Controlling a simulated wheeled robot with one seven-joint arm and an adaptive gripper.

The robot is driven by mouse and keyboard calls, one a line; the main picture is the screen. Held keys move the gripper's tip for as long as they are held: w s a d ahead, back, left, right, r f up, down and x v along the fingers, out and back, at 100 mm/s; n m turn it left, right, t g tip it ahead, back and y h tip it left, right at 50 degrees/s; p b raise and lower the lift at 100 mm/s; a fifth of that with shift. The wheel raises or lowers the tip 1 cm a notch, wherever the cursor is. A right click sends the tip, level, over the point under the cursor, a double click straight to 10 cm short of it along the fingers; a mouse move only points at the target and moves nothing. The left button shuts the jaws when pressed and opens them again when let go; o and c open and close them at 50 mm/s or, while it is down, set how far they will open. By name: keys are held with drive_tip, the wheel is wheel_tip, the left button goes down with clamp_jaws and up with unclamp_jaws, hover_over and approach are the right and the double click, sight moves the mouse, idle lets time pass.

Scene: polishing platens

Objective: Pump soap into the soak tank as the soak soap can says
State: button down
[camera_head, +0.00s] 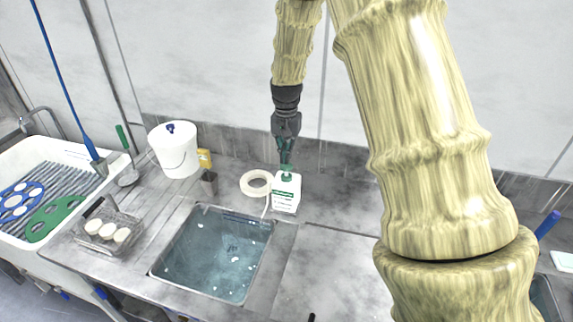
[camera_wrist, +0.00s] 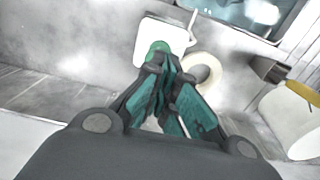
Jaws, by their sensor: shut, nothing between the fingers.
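The soap can (camera_head: 286,195) is a white block-shaped container with a green label and a green pump top. It stands on the steel counter at the back right corner of the soak tank (camera_head: 215,252), a sunken basin of water with pale flecks. A thin spout reaches from the can toward the tank. My gripper (camera_head: 286,160) points down right above the pump top, fingers together and empty. In the wrist view the fingertips (camera_wrist: 165,68) overlap the green pump head (camera_wrist: 158,48); whether they touch it I cannot tell. The white can top (camera_wrist: 150,35) shows around it.
A tape-like cream ring (camera_head: 256,183) lies left of the can. A white bucket (camera_head: 174,152), a yellow box (camera_head: 204,158) and a grey cup (camera_head: 209,183) stand further left. A rack of white discs (camera_head: 108,230) sits left of the tank. The counter right of the can is clear.

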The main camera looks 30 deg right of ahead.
drive_tip(key=shift+f+b, duration=0.4)
drive_tip(key=shift+f, duration=1.4)
drive_tip(key=shift+r+p, duration=1.5)
drive_tip(key=shift+r, duration=0.35)
drive_tip(key=shift+f+b, duration=0.5)
drive_tip(key=shift+f, duration=1.35)
drive_tip(key=shift+r+p, duration=1.45)
drive_tip(key=shift+r, duration=0.4)
